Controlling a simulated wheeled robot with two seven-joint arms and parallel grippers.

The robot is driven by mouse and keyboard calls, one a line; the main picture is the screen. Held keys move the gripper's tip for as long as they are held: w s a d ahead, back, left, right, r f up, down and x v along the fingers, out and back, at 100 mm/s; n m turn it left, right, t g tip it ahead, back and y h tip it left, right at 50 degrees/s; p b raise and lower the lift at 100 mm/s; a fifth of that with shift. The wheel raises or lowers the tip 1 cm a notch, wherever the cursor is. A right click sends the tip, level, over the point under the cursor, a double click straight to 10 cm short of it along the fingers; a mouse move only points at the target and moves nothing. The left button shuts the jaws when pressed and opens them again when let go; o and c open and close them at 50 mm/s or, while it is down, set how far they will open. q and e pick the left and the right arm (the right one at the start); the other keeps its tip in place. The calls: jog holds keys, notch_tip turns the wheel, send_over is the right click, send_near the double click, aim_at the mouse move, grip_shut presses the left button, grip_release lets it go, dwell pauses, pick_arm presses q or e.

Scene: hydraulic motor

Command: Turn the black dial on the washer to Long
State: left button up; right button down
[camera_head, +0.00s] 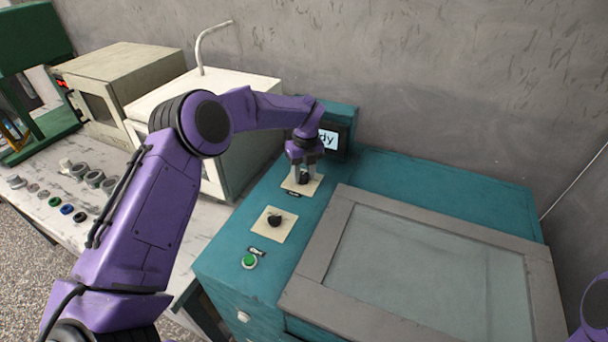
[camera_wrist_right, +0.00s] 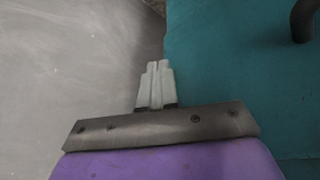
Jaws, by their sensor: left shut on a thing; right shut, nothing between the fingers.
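The teal washer (camera_head: 228,262) stands in the middle of the head view, with a grey-framed window lid (camera_head: 322,236). Two black dials on cream plates sit on its top left. My left gripper (camera_head: 303,177) points down and is shut on the far black dial, which it mostly hides. The near black dial (camera_head: 275,220) is free. Labels by the dials are too small to read. A small screen (camera_head: 328,139) behind shows letters ending in "dy". My right gripper (camera_wrist_right: 155,85) is shut and empty in the right wrist view, beside a teal surface.
A green button (camera_head: 249,261) sits on the washer's near left corner. A white box-shaped machine with a bent pipe (camera_head: 205,83) and a beige oven-like unit (camera_head: 118,80) stand to the left. Several small round parts (camera_head: 80,172) lie on the pale bench. A wall is behind.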

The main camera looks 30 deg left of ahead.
pick_arm(q)
jog(key=shift+f+m+b, duration=0.15)
jog(key=shift+m+b, duration=0.3)
jog(key=shift+m, duration=0.35)
jog(key=m, duration=0.2)
jog(key=shift+m+b, duration=0.3)
jog(key=shift+b, duration=0.1)
jog(key=m, duration=0.2)
jog(key=shift+m, duration=0.3)
jog(key=shift+s+a+r+m, duration=0.1)
jog(key=shift+r+m, duration=0.1)
jog(key=shift+m, duration=1.4)
jog(key=o, duration=1)
jog(key=shift+o, duration=0.2)
